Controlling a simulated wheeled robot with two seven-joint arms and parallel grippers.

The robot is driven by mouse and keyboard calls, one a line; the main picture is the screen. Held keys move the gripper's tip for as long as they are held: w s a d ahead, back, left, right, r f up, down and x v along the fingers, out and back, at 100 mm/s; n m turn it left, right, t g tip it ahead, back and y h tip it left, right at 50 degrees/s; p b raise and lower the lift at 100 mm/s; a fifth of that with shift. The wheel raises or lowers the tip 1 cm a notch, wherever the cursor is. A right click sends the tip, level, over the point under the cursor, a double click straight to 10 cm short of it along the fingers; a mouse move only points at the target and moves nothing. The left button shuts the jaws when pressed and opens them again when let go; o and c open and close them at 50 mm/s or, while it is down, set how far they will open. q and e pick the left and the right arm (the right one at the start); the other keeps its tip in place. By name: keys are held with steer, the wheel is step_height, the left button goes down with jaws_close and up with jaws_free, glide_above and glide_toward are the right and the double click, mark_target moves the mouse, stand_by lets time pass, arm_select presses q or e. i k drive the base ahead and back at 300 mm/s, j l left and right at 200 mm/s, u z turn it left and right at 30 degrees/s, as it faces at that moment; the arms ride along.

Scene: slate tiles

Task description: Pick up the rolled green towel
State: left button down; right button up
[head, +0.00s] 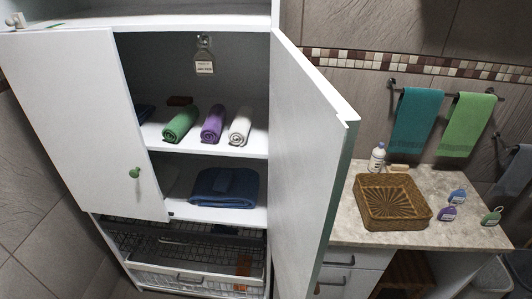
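The rolled green towel (181,123) lies on the upper shelf (205,148) inside the white cabinet, in the head view. It is the leftmost of three rolled towels, with a purple roll (214,125) beside it and a white roll (240,126) further right. The right cabinet door (310,150) stands wide open. The left cabinet door (85,120) covers the left part of the opening. Neither of my grippers is in the head view.
A folded blue towel (224,187) lies on the lower shelf, above wire baskets (190,250). Teal (415,120) and green (466,124) towels hang on the wall.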

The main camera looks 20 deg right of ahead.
mark_target(180, 125)
steer(key=i+l, duration=0.1)
steer(key=l, duration=0.3)
steer(key=i+l+u, duration=0.1)
steer(key=l, duration=0.3)
steer(key=l+u, duration=0.1)
steer(key=l, duration=0.3)
steer(key=i+j, duration=0.1)
steer(key=j, duration=0.25)
